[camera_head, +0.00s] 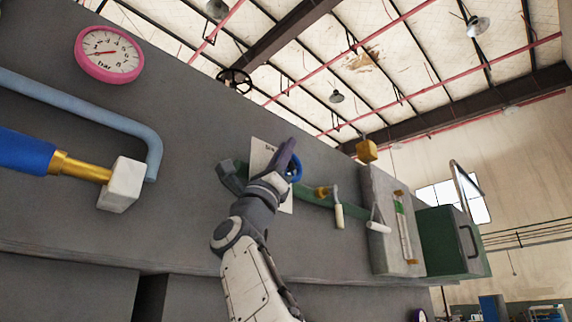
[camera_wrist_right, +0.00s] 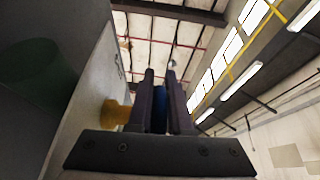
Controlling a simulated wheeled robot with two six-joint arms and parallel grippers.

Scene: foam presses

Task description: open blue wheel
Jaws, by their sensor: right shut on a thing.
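The blue wheel (camera_head: 294,167) sits on the green pipe against the grey machine wall, near the middle of the head view. My right gripper (camera_head: 286,158) is at the wheel and covers part of it. In the right wrist view, the blue wheel (camera_wrist_right: 159,96) shows as a narrow strip between the two dark fingers of my right gripper (camera_wrist_right: 160,90), which are shut on it. Much of the wheel is hidden by the fingers. My left gripper is not in view.
A green pipe (camera_head: 318,200) with white-handled levers (camera_head: 339,214) runs right of the wheel. A pink-rimmed gauge (camera_head: 109,54) and a blue-grey pipe (camera_head: 80,104) are at left. A black handwheel (camera_head: 234,80) stands at the wall top. A green box (camera_head: 446,240) is at right.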

